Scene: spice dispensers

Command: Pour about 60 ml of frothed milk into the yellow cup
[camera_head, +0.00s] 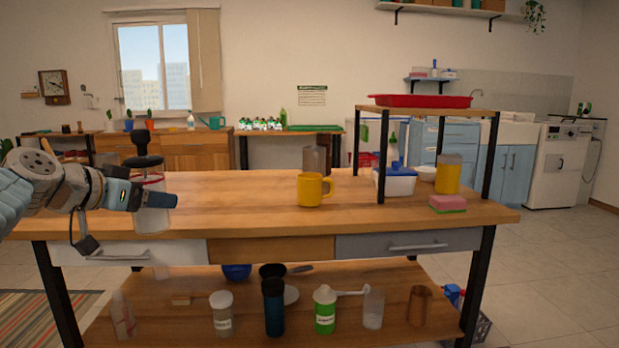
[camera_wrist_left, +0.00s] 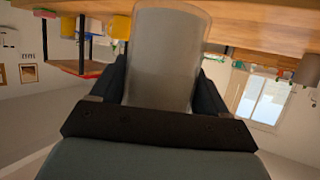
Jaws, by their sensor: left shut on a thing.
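The yellow cup (camera_head: 314,189) stands upright on the wooden worktop, near its middle, with its handle to the right. It also shows in the left wrist view (camera_wrist_left: 120,27), which is upside down. My left gripper (camera_head: 160,199) is shut on a clear container (camera_head: 152,219) at the left front of the worktop, well left of the cup. The container looks upright; in the left wrist view it fills the space between the fingers (camera_wrist_left: 165,60) and looks greyish. I cannot tell how much milk is in it. My right gripper is out of view.
A small raised shelf with a red tray (camera_head: 420,101) stands right of the cup. Under and beside it are a white tub with a blue lid (camera_head: 396,181), a yellow container (camera_head: 448,175) and a pink-green sponge (camera_head: 447,203). The worktop (camera_head: 240,200) between container and cup is clear.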

